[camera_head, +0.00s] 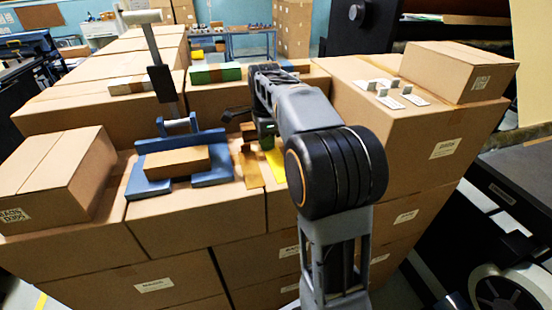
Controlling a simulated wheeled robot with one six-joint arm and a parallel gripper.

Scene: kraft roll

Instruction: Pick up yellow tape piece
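A bright yellow flat piece (276,168), which looks like the yellow tape piece, lies on top of the front cardboard boxes near the middle. My arm hides its right side. An amber-brown strip (251,170) lies just left of it. My gripper (262,138) is at the end of the arm, just behind and above the yellow piece. The arm and the dark, small shapes there hide its fingertips, so I cannot tell whether it is open or touches anything.
A blue holder (137,186) with a brown block (177,161) and an upright lever stands to the left. A closed carton (62,178) is at the far left, another (455,70) at the right. White cards with small grey pieces (391,100) lie on the right boxes.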

